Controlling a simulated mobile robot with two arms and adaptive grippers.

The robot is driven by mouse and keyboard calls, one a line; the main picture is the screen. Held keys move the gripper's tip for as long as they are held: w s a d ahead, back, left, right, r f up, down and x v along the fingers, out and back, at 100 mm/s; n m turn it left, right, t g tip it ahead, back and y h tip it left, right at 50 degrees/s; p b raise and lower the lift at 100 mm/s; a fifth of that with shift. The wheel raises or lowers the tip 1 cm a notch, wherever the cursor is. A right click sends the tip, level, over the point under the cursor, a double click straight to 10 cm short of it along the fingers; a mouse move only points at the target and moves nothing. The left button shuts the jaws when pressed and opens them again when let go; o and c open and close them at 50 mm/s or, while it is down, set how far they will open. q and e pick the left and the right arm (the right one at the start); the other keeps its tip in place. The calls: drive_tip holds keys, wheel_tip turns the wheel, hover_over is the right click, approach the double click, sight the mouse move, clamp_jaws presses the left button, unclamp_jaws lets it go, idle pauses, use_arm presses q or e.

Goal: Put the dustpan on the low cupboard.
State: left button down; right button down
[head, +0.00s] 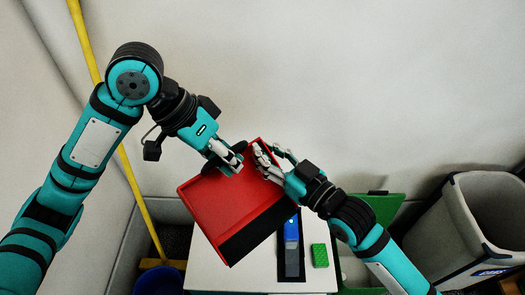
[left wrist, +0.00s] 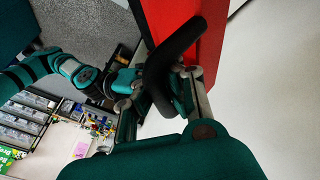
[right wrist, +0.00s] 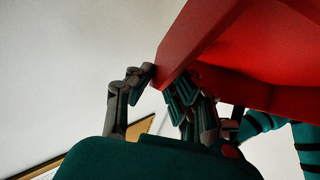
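The red dustpan (head: 222,208) with a black lip is held up in the air, tilted, in the middle of the head view. My left gripper (head: 228,162) is closed around its black handle, which shows large in the left wrist view (left wrist: 170,68). My right gripper (head: 268,165) pinches the pan's upper rim; the red rim lies between its fingers in the right wrist view (right wrist: 168,72). The white top of the low cupboard (head: 208,272) is below the dustpan, which hides part of it.
On the cupboard top are a blue and grey object (head: 291,245) on a dark strip and a green sponge (head: 320,255). The left front part looks bare. A yellow pole (head: 135,190) and a blue bucket (head: 160,282) stand left; a grey bin (head: 470,230) stands right.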

idle(0.5)
use_arm(q)
drive_tip(key=c, duration=1.6)
unclamp_jaws()
drive_tip(key=shift+o, duration=0.2)
drive_tip(key=shift+a+r, duration=0.1)
